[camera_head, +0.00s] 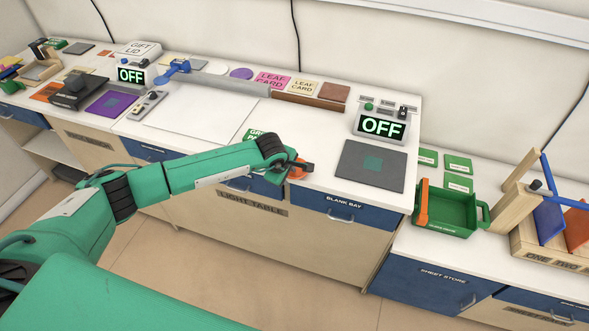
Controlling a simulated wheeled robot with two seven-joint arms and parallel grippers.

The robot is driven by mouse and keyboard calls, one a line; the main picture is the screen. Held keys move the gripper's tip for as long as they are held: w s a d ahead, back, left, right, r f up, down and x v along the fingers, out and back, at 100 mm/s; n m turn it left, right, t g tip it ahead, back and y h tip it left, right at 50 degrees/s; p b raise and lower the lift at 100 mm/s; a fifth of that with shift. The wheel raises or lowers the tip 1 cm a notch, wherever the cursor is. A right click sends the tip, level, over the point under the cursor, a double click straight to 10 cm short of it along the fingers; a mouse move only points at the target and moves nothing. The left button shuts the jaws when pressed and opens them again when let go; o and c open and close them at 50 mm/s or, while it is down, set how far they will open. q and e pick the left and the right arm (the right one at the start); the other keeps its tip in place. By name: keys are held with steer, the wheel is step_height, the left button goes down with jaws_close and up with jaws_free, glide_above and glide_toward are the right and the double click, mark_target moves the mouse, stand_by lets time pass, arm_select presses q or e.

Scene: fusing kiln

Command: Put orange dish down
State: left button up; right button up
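The orange dish (299,170) is at the tip of my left arm, near the front edge of the white counter, above the blue drawer fronts. My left gripper (287,165) appears closed on it, with dark fingers against the orange. The gripper and wrist hide part of the dish. Whether the dish touches the counter cannot be told from this angle. My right gripper is out of view.
A green tray (447,212) with an orange bar stands farther right. The white panel (190,112) at left is mostly clear.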

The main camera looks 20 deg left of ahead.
arm_select(q)
steer(key=c, duration=0.7)
jaws_close()
steer(key=shift+s, duration=0.1)
step_height(320, 180, up, 20)
steer(key=b, duration=0.6)
steer(key=s+f+m+g+h, duration=0.2)
steer(key=s+f+m, duration=0.2)
steer(key=s+m, duration=0.3)
steer(key=s+f+m+g+h, duration=0.1)
steer(key=s+f+m, duration=0.4)
steer(key=s, duration=0.8)
steer(key=shift+s+f+m+g+h, duration=0.15)
steer(key=shift+f+m+g+h, duration=0.2)
steer(key=shift+m+g, duration=0.9)
